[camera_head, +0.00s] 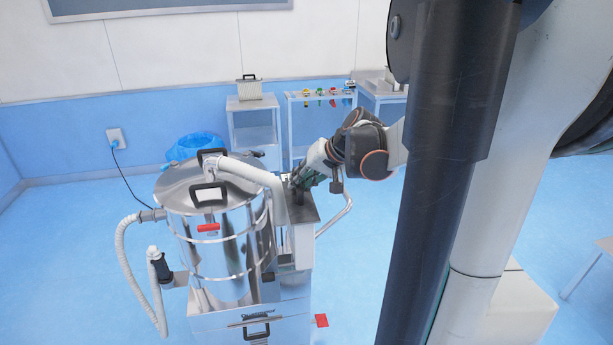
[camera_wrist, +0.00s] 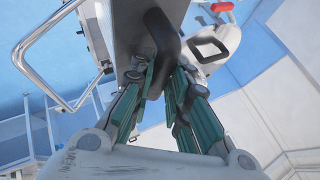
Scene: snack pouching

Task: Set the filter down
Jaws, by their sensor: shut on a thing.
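My gripper (camera_head: 300,181) is at the top of the narrow grey housing on the right side of the steel drum machine. In the wrist view its green-padded fingers (camera_wrist: 160,76) are closed around a black handle (camera_wrist: 167,42). The handle stands over a grey top plate (camera_wrist: 128,28). I cannot tell whether the handle belongs to a filter seated in the housing, as anything below the plate is hidden. A separate pale, ribbed box with a black handle (camera_head: 249,90), like a filter, stands on a white cart (camera_head: 252,106) by the back wall.
The steel drum (camera_head: 213,255) has a white hose and black lid handles close to my gripper. A bent metal rail (camera_head: 343,215) sticks out right of the housing. The blue floor left is clear.

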